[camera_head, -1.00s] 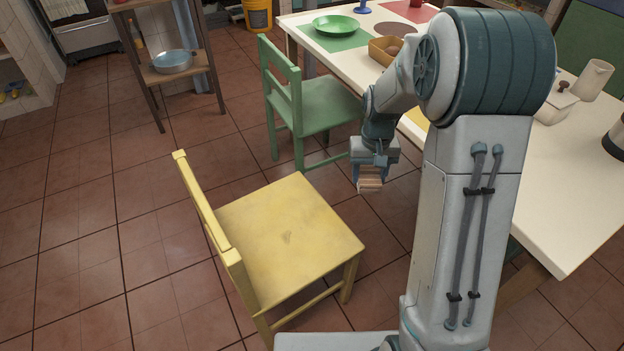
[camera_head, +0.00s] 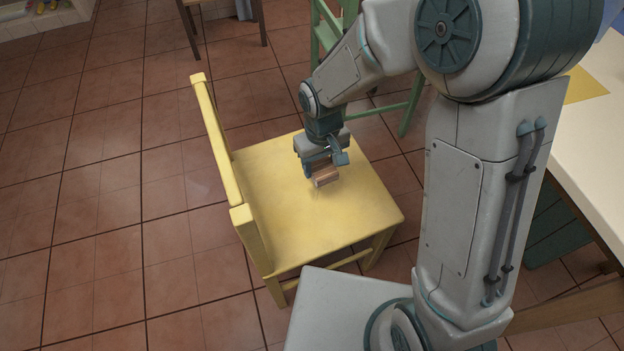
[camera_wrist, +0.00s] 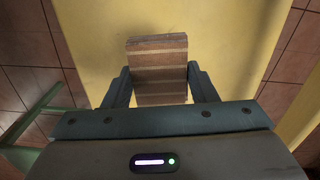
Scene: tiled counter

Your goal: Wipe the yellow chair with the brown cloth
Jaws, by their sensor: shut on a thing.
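The yellow chair (camera_head: 350,215) stands on the tiled floor, its backrest at the left and its seat facing up. My gripper (camera_head: 320,177) is over the middle of the seat, pointing down. It is shut on the brown cloth (camera_head: 326,178), a small folded, striped brown block. In the wrist view the cloth (camera_wrist: 157,70) sits between both fingers, with the yellow seat (camera_wrist: 225,60) behind it. The cloth is close to the seat; I cannot tell whether it touches. A faint darker mark seen earlier on the seat is now hidden or unclear near the cloth.
A green chair (camera_head: 410,108) stands behind, partly hidden by my arm. The cream table (camera_head: 590,130) is at the right edge. A wooden stand (camera_head: 262,22) is at the back. The floor left of the yellow chair is clear.

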